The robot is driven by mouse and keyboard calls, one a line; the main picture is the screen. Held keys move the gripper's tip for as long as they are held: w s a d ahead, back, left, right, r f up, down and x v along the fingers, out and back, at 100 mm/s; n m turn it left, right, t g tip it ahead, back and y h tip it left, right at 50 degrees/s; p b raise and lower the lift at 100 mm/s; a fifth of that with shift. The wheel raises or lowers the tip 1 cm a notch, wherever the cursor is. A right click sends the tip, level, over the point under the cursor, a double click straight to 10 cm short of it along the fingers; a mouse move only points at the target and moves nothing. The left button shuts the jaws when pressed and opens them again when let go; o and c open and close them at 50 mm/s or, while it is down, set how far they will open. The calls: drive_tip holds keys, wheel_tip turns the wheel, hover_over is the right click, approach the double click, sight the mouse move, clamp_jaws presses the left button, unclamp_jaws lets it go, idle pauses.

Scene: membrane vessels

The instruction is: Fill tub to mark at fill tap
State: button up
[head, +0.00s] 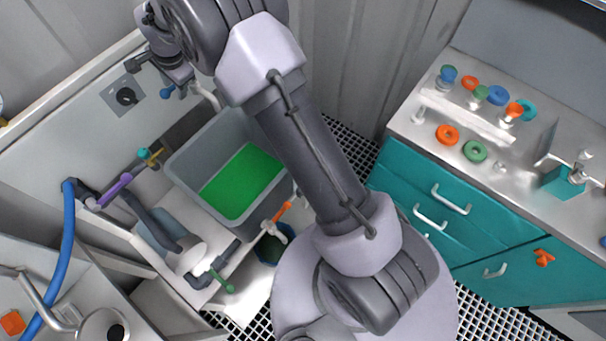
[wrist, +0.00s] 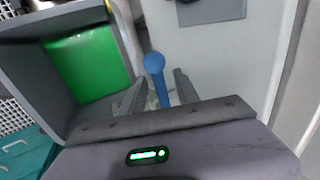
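The grey tub (head: 207,148) sits on the bench at centre left in the head view, with bright green liquid (head: 243,180) covering its floor. It also shows at upper left in the wrist view (wrist: 38,75). I cannot make out a mark on its wall. A blue round-ended lever (head: 167,93) is by the wall panel behind the tub, near a pale spout (head: 206,97). My gripper (wrist: 157,92) is open, with the blue lever (wrist: 154,66) showing between its fingers and gaps on both sides. Contact cannot be seen.
A purple lever (head: 115,190), a yellow-and-teal valve (head: 150,156) and a blue hose (head: 66,250) are to the left. An orange handle (head: 281,212) and a green handle (head: 222,283) are in front. A teal cabinet (head: 440,215) with coloured rings on top stands right.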

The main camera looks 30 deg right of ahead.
clamp_jaws()
drive_tip(key=shift+w+r+m, duration=0.1)
drive_tip(key=shift+m, duration=0.3)
unclamp_jaws()
drive_tip(key=shift+w, duration=0.1)
